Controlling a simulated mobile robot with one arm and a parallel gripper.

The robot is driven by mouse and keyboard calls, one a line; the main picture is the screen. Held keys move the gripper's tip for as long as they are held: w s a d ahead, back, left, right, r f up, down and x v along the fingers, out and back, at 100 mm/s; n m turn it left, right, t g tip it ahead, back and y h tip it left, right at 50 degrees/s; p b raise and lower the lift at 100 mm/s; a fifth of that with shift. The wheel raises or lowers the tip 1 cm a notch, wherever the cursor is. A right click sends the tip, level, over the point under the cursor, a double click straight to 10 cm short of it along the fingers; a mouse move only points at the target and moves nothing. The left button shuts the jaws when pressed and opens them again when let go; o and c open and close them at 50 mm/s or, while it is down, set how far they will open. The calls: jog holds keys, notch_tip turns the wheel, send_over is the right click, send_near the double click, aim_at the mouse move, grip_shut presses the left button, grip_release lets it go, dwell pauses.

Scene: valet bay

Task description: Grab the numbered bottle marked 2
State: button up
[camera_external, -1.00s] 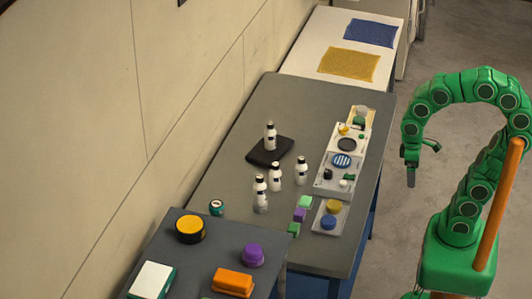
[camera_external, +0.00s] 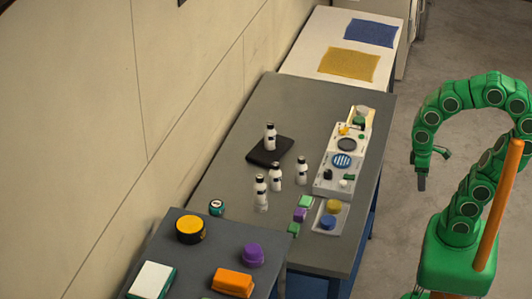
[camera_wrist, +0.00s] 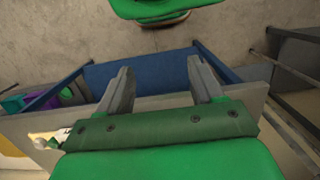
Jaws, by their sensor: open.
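Several small white bottles with dark caps stand upright on the grey table in the external view. One bottle (camera_external: 270,137) is on a black pad (camera_external: 258,157). In front of the pad stand a middle bottle (camera_external: 274,174), a right bottle (camera_external: 302,171) and a front-left bottle (camera_external: 260,191). Their numbers are too small to read, so I cannot tell which is marked 2. My gripper (camera_external: 422,184) hangs off the table's right side, apart from all bottles. In the wrist view my gripper (camera_wrist: 160,80) is open and empty between its fingers; no bottle shows there.
A panel (camera_external: 325,185) with buttons lies along the grey table's (camera_external: 300,95) right side. Clear floor (camera_external: 390,240) lies between table and my base.

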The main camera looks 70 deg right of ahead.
jog(key=w+f+t, duration=0.3)
jog(key=w, duration=1)
jog(key=w+f+t, duration=0.3)
jog(key=w+t, duration=0.1)
jog(key=w, duration=1)
jog(key=t+h, duration=0.1)
jog(key=t, duration=0.7)
send_near(278, 168)
jog(key=x, duration=0.5)
jog(key=shift+m, duration=0.4)
jog(key=shift+d+x, duration=0.2)
jog(key=shift+x, duration=1.85)
jog(key=shift+d+x, duration=0.2)
jog(key=shift+x, duration=1.85)
jog(key=shift+f, duration=0.15)
jog(key=shift+c, duration=0.3)
jog(key=shift+s, duration=0.1)
jog(key=c, duration=1.1)
